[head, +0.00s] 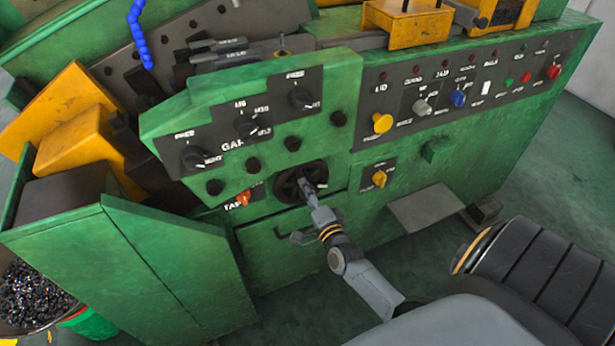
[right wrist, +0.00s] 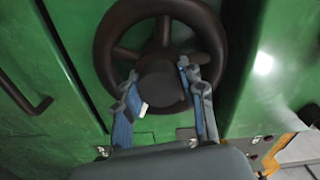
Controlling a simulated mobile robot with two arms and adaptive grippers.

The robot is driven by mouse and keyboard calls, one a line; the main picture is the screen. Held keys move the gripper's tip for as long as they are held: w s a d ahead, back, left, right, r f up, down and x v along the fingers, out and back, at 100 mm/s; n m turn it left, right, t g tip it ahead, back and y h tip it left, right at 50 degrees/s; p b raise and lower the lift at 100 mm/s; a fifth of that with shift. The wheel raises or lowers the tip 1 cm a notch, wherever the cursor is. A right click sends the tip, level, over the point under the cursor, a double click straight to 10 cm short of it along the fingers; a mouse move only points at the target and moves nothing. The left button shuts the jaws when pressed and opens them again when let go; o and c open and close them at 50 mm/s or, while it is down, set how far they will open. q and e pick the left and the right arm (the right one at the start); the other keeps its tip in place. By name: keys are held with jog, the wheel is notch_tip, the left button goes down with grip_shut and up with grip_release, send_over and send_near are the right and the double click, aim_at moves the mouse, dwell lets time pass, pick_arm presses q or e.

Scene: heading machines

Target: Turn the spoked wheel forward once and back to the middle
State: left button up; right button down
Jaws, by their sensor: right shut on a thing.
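The dark spoked wheel (head: 284,188) sits on the front of the green machine, below the knob panel. In the right wrist view the wheel (right wrist: 107,52) shows its round rim, its spokes and a thick hub. My right gripper (head: 306,186) is at the wheel, with my arm reaching in from the lower right. In the right wrist view the right gripper (right wrist: 159,84) has its blue-padded fingers on either side of the hub, shut on it. The gripper hides part of the wheel in the head view. My left gripper is not in view.
An orange switch (head: 244,198) lies just left of the wheel, and a yellow knob (head: 379,178) to its right. A bent handle (head: 293,237) sticks out below. A green panel (head: 130,262) stands at the left. A grey step (head: 425,209) juts out at the right.

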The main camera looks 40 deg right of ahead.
jog(key=shift+w+r, duration=0.15)
jog(key=shift+r, duration=0.1)
jog(key=c, duration=0.8)
grip_release()
jog(key=shift+f, duration=0.15)
jog(key=shift+f, duration=0.1)
jog(key=v, duration=1.2)
